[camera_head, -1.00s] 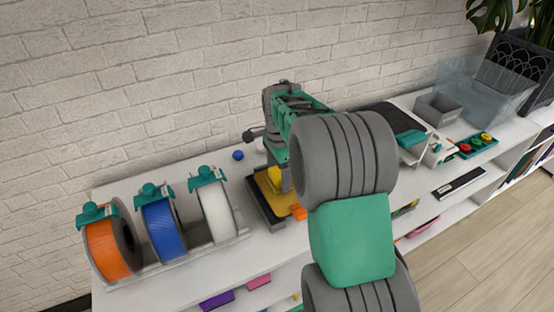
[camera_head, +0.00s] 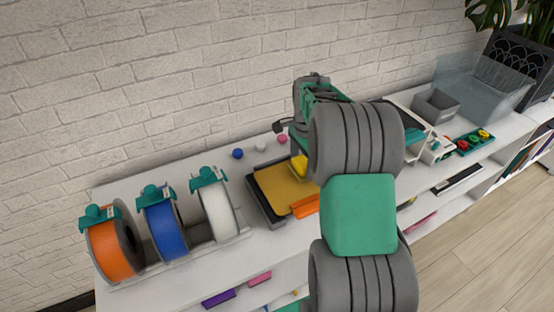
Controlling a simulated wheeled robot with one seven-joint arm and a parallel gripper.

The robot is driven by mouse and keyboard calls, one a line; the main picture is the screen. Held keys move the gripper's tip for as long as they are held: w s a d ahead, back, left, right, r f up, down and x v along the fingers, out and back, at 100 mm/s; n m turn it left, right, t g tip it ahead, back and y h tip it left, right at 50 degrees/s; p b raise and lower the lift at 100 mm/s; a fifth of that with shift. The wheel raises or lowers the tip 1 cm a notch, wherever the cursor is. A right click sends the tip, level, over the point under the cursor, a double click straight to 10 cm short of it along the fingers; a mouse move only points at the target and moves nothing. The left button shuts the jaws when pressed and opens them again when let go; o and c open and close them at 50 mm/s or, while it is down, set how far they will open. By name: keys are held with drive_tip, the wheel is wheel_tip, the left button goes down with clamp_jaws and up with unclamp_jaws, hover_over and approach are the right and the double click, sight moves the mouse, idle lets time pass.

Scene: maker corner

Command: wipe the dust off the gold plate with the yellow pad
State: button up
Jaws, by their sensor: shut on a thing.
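The gold plate (camera_head: 278,187) lies in a dark frame on the white shelf top, in the middle of the view. My gripper (camera_head: 299,152) is over the plate's right part and is shut on the yellow pad (camera_head: 299,167). The pad is at or just above the plate; I cannot tell whether it touches. My arm hides the plate's right side. No dust can be made out on the visible part of the plate.
An orange piece (camera_head: 305,206) lies at the plate's front edge. Spools of orange (camera_head: 103,247), blue (camera_head: 164,232) and white (camera_head: 218,212) filament stand to the left. Small balls, one blue (camera_head: 237,153), lie behind the plate. A grey bin (camera_head: 436,106) stands at the back right.

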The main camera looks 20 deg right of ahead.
drive_tip(key=shift+d, duration=0.45)
drive_tip(key=shift+d+r+p, duration=0.15)
drive_tip(key=shift+r+p, duration=0.15)
drive_tip(key=shift+p, duration=0.15)
wheel_tip(320, 180, up, 2)
drive_tip(key=shift+w+r+p, duration=0.1)
drive_tip(key=shift+r+p, duration=0.05)
drive_tip(key=shift+p, duration=0.15)
drive_tip(key=shift+r, duration=0.25)
drive_tip(key=shift+r+p, duration=1.95)
drive_tip(key=shift+r, duration=0.5)
